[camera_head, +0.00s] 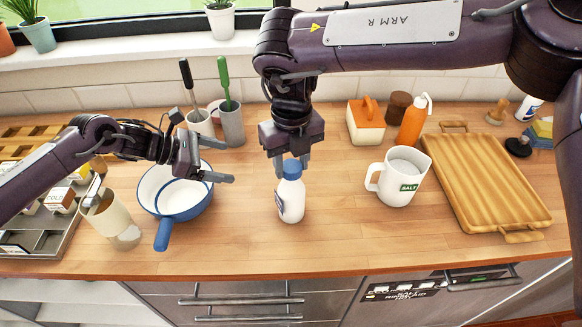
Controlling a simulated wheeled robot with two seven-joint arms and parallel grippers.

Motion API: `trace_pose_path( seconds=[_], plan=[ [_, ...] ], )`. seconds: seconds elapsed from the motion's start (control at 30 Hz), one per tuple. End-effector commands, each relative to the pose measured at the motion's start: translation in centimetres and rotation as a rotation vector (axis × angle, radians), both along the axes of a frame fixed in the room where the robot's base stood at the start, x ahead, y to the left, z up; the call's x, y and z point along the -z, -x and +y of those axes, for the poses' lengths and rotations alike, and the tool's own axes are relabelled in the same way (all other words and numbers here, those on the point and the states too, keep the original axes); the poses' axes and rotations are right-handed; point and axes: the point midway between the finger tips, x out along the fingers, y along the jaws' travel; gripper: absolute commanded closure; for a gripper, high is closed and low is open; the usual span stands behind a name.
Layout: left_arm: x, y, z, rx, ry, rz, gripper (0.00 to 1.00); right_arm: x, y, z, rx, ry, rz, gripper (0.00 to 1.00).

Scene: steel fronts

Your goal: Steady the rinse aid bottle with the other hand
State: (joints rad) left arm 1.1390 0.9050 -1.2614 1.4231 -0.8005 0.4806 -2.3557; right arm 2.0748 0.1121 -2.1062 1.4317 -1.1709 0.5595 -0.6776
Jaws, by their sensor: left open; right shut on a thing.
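The rinse aid bottle (291,199) is white with a blue cap and a partly visible blue label. It is near the middle of the counter, close to upright. My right gripper (292,166) comes down from above and is shut on the bottle's top, with a finger on either side of the cap. I cannot tell whether the bottle's base touches the wood. My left gripper (221,172) is open and empty, to the left of the bottle and apart from it, above the right side of the blue-rimmed pan (165,205).
A white salt jug (400,178) stands right of the bottle, with a ribbed wooden tray (480,185) beyond it. An orange bottle (413,124) and a butter dish (365,128) stand behind. A beige cup (105,213) is at left. Bare counter lies in front of the bottle.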

Motion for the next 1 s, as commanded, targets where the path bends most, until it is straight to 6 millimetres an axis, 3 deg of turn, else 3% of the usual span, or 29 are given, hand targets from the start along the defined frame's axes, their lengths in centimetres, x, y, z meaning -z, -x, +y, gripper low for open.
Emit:
trace_pose_path(
  seconds=[0.1,0.3,0.57,1.0],
  plan=[
    [1.8,3.9,-2.5,0.168,-0.016,-0.012,0.12,0.0,0.0,0.0,0.000,0.000,0.000,0.76],
    [2.9,6.9,-6.0,0.245,0.058,0.018,0.12,0.0,0.0,0.0,0.000,0.000,0.000,0.76],
    [3.5,7.5,-7.9,0.256,0.082,0.028,0.12,0.0,0.0,0.0,0.000,0.000,0.000,0.76],
    [6.5,7.5,-13.3,0.254,0.082,0.028,0.12,0.0,0.0,0.0,0.000,0.000,0.000,0.76]
  ],
)
